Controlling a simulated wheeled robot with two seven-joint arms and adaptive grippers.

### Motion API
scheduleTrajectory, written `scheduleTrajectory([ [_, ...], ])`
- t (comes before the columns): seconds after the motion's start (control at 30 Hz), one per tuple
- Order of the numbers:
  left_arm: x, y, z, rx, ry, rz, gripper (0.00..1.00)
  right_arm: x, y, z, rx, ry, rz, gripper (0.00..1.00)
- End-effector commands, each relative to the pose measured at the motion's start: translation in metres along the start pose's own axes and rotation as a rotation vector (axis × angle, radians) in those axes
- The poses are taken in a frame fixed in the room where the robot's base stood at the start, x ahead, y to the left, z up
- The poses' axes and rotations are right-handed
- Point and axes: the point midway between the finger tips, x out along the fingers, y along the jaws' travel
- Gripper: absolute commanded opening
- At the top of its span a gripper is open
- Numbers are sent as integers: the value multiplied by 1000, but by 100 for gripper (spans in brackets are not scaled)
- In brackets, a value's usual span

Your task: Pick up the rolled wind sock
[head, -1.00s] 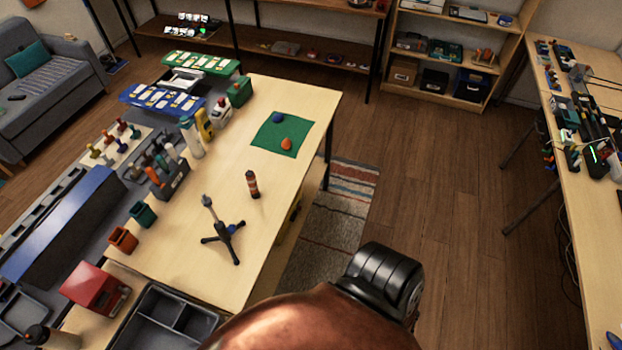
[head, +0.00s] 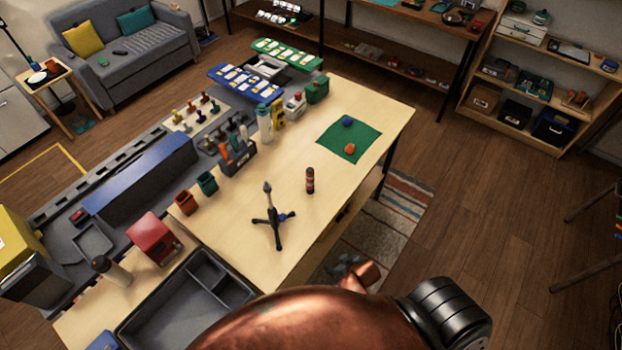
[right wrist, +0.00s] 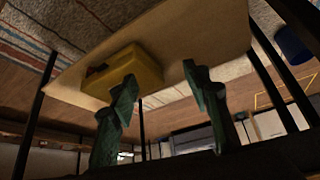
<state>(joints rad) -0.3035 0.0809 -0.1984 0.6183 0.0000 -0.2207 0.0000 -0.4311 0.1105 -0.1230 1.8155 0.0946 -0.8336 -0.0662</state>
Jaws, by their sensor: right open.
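The rolled wind sock (head: 310,180) looks like a small upright roll with orange-red and dark bands. It stands on the light wooden table, right of a small dark tripod stand (head: 272,218). My right gripper (head: 349,264) shows small in the head view, past the table's right edge and over the striped rug, apart from the sock. In the right wrist view its two green-tinted fingers (right wrist: 160,88) are spread with nothing between them. The sock cannot be made out in that view. My left gripper is not in view.
The table (head: 340,215) is clear around the sock. A green mat (head: 365,133) with blue and orange pieces lies behind it. A grey divided tray (head: 190,300) is at the front left. A yellow box (right wrist: 135,70) shows near my right fingers in the wrist view.

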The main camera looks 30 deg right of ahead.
Motion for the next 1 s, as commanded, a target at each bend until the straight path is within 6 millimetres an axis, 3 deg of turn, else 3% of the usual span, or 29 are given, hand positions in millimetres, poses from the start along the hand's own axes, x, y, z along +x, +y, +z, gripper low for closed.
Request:
scheduleTrajectory([
  [0.03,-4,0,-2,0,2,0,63,-17,1,-19,-2,24,0,44],
  [0.1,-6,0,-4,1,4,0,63,-35,2,-38,-5,48,-2,44],
  [0.47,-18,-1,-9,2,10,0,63,-120,3,-122,-25,194,-10,44],
  [0.53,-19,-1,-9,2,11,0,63,-124,3,-143,-31,261,-17,44],
  [1.0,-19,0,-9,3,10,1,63,-108,16,-236,-9,655,-16,44],
])
